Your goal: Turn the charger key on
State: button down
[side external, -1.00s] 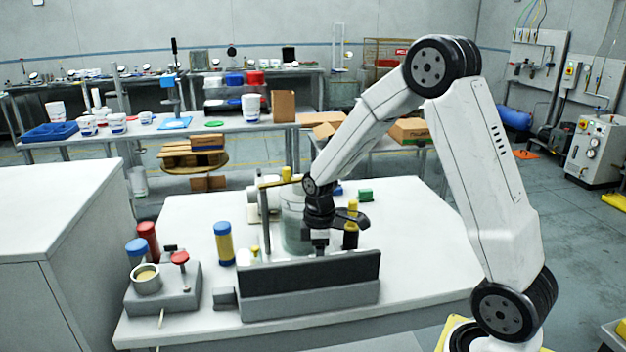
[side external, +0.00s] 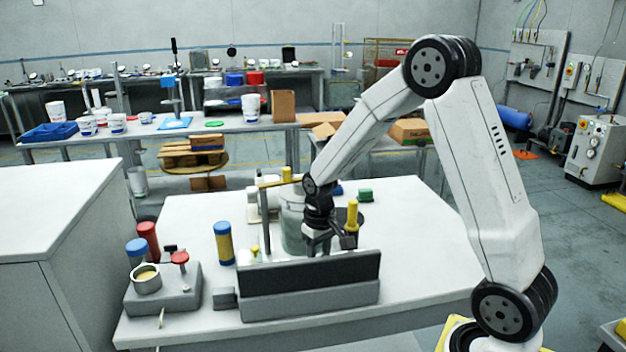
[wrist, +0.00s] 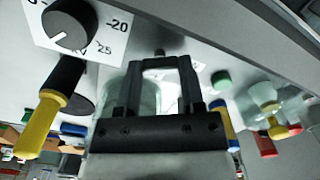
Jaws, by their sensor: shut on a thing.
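The charger (side external: 310,297) is a low grey box with a dark upright panel whose back faces the side camera, so its key side is hidden there. A black dial knob (wrist: 68,24) with a numbered scale is on the panel at upper left.
A clear tub (side external: 292,232) stands behind the gripper. A blue-capped yellow tube (side external: 223,243) and a grey block with cups (side external: 170,294) stand left. The table's right side (side external: 425,250) is clear.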

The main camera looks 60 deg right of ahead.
jog(key=m, duration=0.6)
jog(key=shift+r, duration=0.1)
dwell(0.4)
jog(key=shift+c, duration=1)
grip_release()
jog(key=shift+r, duration=3.9)
